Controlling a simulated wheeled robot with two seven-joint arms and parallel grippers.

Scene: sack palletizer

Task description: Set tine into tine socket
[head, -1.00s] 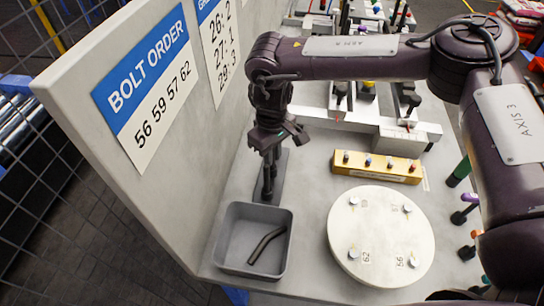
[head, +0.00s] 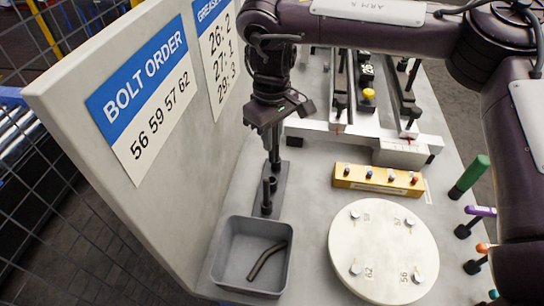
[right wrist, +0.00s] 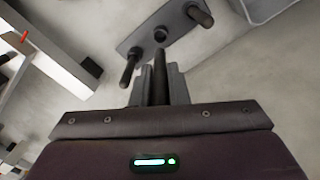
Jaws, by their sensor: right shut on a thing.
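My right gripper (head: 268,137) is shut on a dark, straight tine (right wrist: 159,72), which sticks out past the fingertips in the right wrist view. A grey socket plate (right wrist: 180,32) lies beyond it. The plate has a round open socket (right wrist: 160,34) in the middle and a standing tine on either side, one left (right wrist: 129,68) and one right (right wrist: 201,15). The held tine's tip shows just below the open socket in the picture, apparently outside it; the height gap is unclear. In the head view the fingers partly hide the far end of the plate (head: 262,209). My left gripper is not in view.
A grey bin (head: 223,262) with a bent dark rod (head: 266,260) stands in front of the plate. A tall sign panel (head: 190,180) rises on the left. A round white disc (head: 385,250) and a yellow block (head: 378,180) with several bolts are to the right.

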